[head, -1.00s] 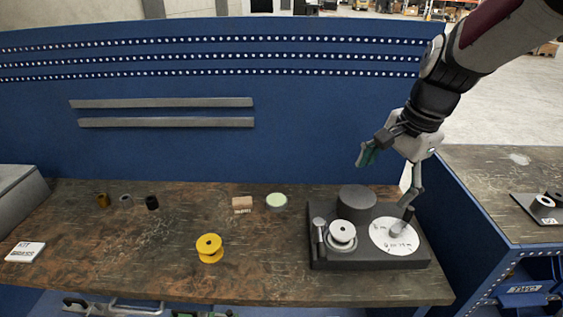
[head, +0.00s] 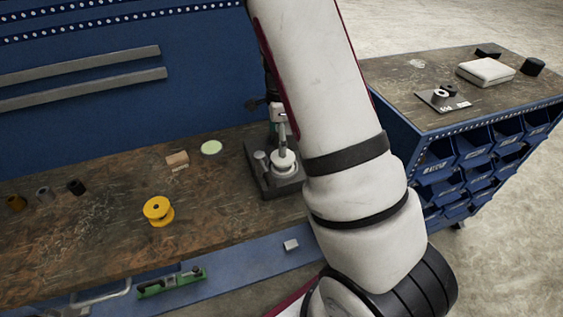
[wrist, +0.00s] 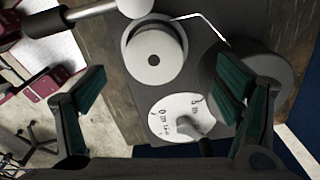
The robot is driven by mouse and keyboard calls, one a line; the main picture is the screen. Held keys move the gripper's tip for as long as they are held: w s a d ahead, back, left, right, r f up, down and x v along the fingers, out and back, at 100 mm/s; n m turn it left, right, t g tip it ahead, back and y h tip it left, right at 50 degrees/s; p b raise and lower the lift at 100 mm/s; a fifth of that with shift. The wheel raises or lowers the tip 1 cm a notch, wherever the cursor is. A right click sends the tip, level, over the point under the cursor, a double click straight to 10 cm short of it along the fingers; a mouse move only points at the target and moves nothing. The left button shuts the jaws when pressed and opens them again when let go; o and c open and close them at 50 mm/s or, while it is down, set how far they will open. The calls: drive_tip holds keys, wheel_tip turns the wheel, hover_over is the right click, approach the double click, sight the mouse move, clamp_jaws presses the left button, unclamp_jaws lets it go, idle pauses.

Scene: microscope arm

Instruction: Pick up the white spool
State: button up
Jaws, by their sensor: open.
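The white spool (head: 284,160) sits on the round seat of a dark base (head: 292,188) on the workbench. In the wrist view the white spool (wrist: 154,55) is seen from above, with a dark hole in its middle, at the upper centre. My gripper (wrist: 163,95) is open and empty, its green-padded fingers spread left and right. It is above the base, with the spool toward the far side of the gap between the fingers. In the head view my arm hides most of the gripper and the right part of the base.
A marked white disc (wrist: 185,118), a dark cylinder (wrist: 262,75) and a rod with a light shaft (wrist: 85,12) stand close to the spool. A yellow spool (head: 158,211), a wooden block (head: 177,159) and a pale green disc (head: 211,147) lie further left. A second bench (head: 420,75) is right.

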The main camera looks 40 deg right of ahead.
sight(283, 159)
wheel_tip(283, 159, down, 2)
drive_tip(key=shift+f, duration=0.25)
drive_tip(key=f+p, duration=0.1)
drive_tip(key=f, duration=0.1)
drive_tip(key=s+f, duration=0.1)
drive_tip(key=f, duration=0.1)
drive_tip(key=shift+s+d+f+p, duration=0.1)
drive_tip(key=shift+d+f+p, duration=0.15)
drive_tip(key=shift+p, duration=0.15)
drive_tip(key=shift+f, duration=0.35)
drive_tip(key=shift+c, duration=0.4)
drive_tip(key=c, duration=1.3)
drive_tip(key=shift+r, duration=0.1)
